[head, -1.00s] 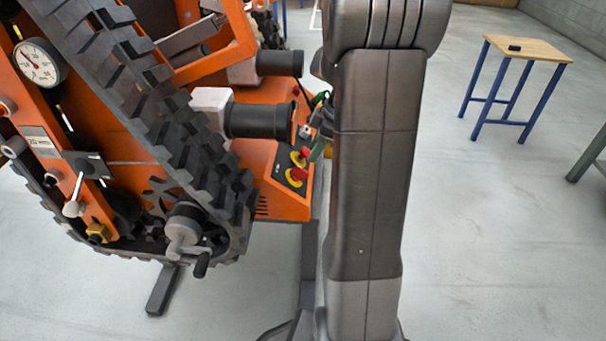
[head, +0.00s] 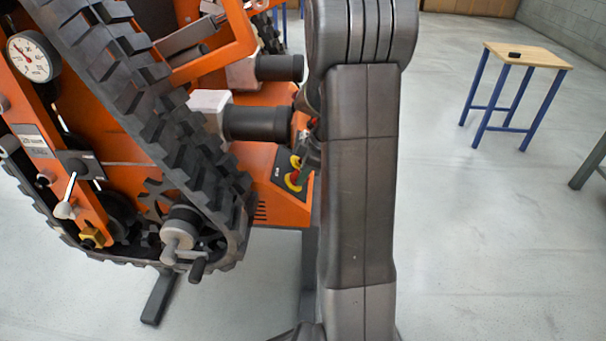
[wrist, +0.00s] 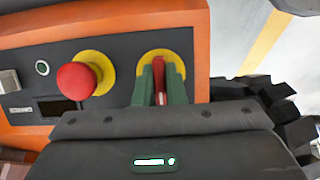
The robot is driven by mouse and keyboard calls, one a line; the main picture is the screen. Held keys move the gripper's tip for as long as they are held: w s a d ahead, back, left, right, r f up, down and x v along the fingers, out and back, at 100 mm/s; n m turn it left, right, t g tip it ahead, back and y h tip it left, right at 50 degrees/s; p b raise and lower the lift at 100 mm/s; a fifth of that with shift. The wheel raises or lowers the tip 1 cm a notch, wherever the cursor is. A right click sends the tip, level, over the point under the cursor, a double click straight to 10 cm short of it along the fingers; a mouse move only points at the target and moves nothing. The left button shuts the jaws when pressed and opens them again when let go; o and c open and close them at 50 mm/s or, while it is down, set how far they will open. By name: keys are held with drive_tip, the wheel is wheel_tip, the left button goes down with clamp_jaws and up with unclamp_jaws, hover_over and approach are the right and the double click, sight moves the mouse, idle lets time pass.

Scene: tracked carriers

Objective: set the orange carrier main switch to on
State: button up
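The orange carrier (head: 262,205) is at the left in the head view. Its dark panel (wrist: 117,122) shows in the wrist view on an orange housing. The main switch (wrist: 160,85) is a narrow red handle on a yellow disc, standing upright in that view. My gripper (wrist: 161,82) has green fingers on both sides of the red handle, with little or no gap, and looks shut on it. The fingers hide part of the yellow disc. In the head view my arm hides most of the gripper and the switch.
A red mushroom button (wrist: 77,81) on a yellow ring sits left of the switch, close to my fingers. A black track (head: 165,115) and a dark cylinder (head: 255,122) stand near my arm. A small wooden table (head: 528,56) is at the right; the floor between is clear.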

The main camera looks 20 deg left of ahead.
drive_tip(key=shift+r+p, duration=0.1)
drive_tip(key=shift+p, duration=0.25)
clamp_jaws()
drive_tip(key=m+p, duration=0.2)
drive_tip(key=shift+r+m+g+p, duration=0.15)
drive_tip(key=shift+m+g+p, duration=0.25)
drive_tip(key=m+p, duration=0.2)
drive_tip(key=m+g+p, duration=0.1)
drive_tip(key=m+p, duration=0.1)
drive_tip(key=m, duration=0.1)
drive_tip(key=shift+g, duration=0.3)
drive_tip(key=m+g+p, duration=0.1)
drive_tip(key=m+p, duration=0.2)
drive_tip(key=m, duration=0.1)
drive_tip(key=shift+y, duration=0.4)
drive_tip(key=m+p, duration=0.1)
drive_tip(key=m, duration=0.1)
drive_tip(key=m+g+y+p, duration=0.1)
drive_tip(key=m, duration=0.1)
drive_tip(key=shift+f+m, duration=0.2)
drive_tip(key=shift+m, duration=0.1)
drive_tip(key=shift+w, duration=0.1)
drive_tip(key=o, duration=0.7)
unclamp_jaws()
drive_tip(key=shift+c, duration=0.2)
